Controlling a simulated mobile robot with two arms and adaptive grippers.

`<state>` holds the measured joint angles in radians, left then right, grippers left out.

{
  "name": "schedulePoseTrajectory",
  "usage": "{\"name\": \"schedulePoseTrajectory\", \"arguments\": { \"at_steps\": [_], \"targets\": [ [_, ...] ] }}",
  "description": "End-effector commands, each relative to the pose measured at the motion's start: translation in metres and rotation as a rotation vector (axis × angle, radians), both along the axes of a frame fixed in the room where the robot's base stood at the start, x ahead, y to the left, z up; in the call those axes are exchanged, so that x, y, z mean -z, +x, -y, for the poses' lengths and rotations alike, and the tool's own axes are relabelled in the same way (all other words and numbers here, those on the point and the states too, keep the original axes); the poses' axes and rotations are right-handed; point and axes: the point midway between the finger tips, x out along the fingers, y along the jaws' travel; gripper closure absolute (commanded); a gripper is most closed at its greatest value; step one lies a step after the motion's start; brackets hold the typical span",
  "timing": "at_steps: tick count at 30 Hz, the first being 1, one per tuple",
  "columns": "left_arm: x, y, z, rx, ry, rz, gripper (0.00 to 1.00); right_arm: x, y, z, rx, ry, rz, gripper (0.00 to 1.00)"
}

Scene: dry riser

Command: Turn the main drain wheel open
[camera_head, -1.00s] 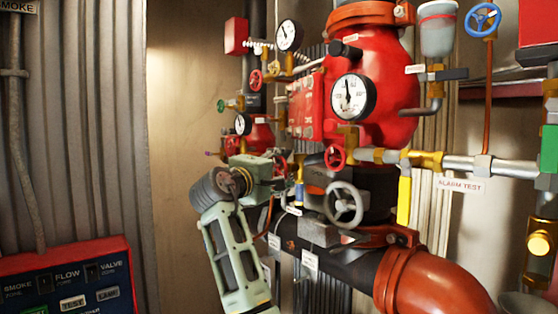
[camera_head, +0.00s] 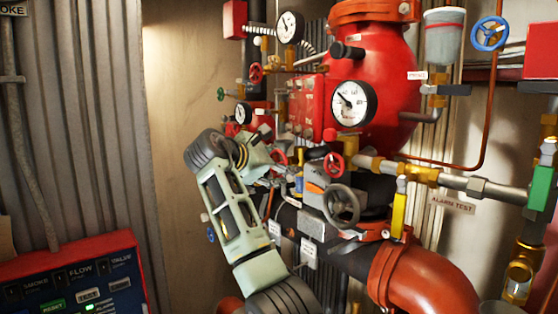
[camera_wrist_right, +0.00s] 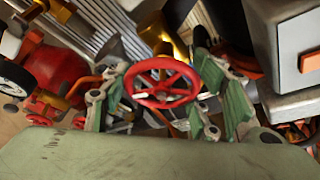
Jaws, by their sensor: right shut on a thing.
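A red handwheel (camera_wrist_right: 160,83) sits between the green-padded fingers of my right gripper (camera_wrist_right: 163,75) in the right wrist view. The fingers are shut on its rim from both sides. In the head view my right arm comes up from the bottom, and the gripper (camera_head: 277,174) is among the valves left of the grey handwheel (camera_head: 341,204). A red wheel (camera_head: 278,157) shows partly behind the gripper there. I cannot read a label that tells which wheel is the main drain. My left gripper is not in view.
Another red wheel (camera_head: 334,165) is close to the right of the gripper. A large white gauge (camera_head: 354,103) sits on the red valve body. An orange elbow pipe (camera_head: 420,285) fills the lower right. The red-framed alarm panel (camera_head: 75,277) is at lower left.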

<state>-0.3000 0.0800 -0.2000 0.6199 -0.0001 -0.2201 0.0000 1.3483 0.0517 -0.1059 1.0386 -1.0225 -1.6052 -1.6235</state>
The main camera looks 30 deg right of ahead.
Motion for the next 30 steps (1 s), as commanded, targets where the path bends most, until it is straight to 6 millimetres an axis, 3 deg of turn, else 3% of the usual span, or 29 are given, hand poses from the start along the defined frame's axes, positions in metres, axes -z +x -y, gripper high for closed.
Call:
{"name": "schedulePoseTrajectory", "arguments": {
  "at_steps": [15, 30],
  "targets": [
    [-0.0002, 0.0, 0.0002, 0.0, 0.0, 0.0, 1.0, -0.0031, 0.0, 0.0006, -0.001, -0.038, -0.416, 0.71],
    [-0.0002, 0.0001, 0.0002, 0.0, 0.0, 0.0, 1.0, -0.0017, 0.0, 0.0001, -0.001, -0.05, -0.557, 0.71]
  ]
}}
